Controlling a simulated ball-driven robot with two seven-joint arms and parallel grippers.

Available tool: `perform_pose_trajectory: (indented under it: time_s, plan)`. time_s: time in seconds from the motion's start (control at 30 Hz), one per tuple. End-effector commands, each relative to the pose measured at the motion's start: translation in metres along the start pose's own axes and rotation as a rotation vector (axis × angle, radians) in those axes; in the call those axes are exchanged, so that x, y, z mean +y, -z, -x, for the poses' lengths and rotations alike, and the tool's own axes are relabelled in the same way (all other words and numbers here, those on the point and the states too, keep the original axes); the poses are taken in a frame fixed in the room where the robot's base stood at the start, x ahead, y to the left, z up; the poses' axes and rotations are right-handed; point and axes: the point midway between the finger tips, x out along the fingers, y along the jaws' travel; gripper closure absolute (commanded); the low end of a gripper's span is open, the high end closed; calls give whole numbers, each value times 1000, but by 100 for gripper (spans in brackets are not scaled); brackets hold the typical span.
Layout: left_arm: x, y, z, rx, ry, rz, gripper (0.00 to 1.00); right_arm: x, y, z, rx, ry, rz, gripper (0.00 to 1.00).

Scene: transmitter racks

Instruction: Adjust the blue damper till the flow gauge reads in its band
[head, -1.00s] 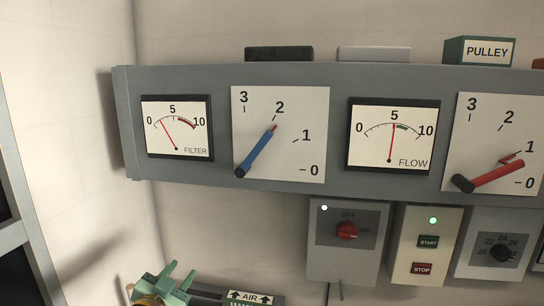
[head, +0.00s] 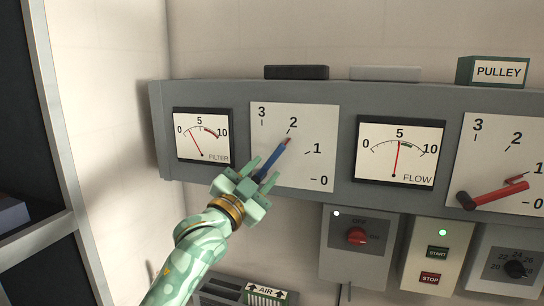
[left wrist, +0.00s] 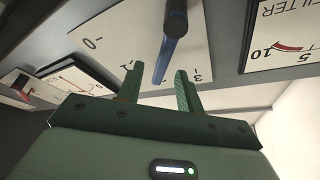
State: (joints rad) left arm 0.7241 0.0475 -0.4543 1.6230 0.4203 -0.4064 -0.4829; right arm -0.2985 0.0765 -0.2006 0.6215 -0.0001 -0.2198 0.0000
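The blue damper lever (head: 273,161) is on a white dial plate (head: 318,118) marked 0 to 3, and its tip points near 2. It also shows in the left wrist view (left wrist: 166,60). My left gripper (head: 259,169) is in front of the lever's lower end, its fingers open. In the left wrist view the lever's tip lies between the two fingers (left wrist: 158,88), with gaps on both sides. The lever's pivot is hidden by the gripper in the head view. The flow gauge (head: 400,165) needle stands at about 5, at the left end of the coloured band. My right gripper is not in view.
The filter gauge (head: 203,145) is left of the blue lever's plate. A red lever (head: 500,192) sits at the right on a similar plate. Below the panel are a box with a red knob (head: 356,236) and a start/stop box (head: 431,225).

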Motion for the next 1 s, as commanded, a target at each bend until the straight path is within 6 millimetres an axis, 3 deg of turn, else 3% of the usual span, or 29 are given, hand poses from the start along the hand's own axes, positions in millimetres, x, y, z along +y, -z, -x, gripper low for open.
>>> perform_pose_trajectory:
  time_s: [0.2, 0.6, 0.63, 0.77, 0.9, 1.0]
  plan:
    - [-1, 0, -35, 0, 0, 1, 64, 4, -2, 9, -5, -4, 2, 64]
    - [0, -1, -44, 0, 0, 1, 64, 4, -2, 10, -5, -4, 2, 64]
    - [0, -1, -44, 0, 1, 1, 66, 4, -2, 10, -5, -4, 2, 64]
    - [0, -1, -44, -1, 1, 1, 100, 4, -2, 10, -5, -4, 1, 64]
    - [-1, -1, -44, -1, 2, 6, 100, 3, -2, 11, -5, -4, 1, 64]
    - [-7, 1, -45, -4, 36, 91, 100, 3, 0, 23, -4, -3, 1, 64]
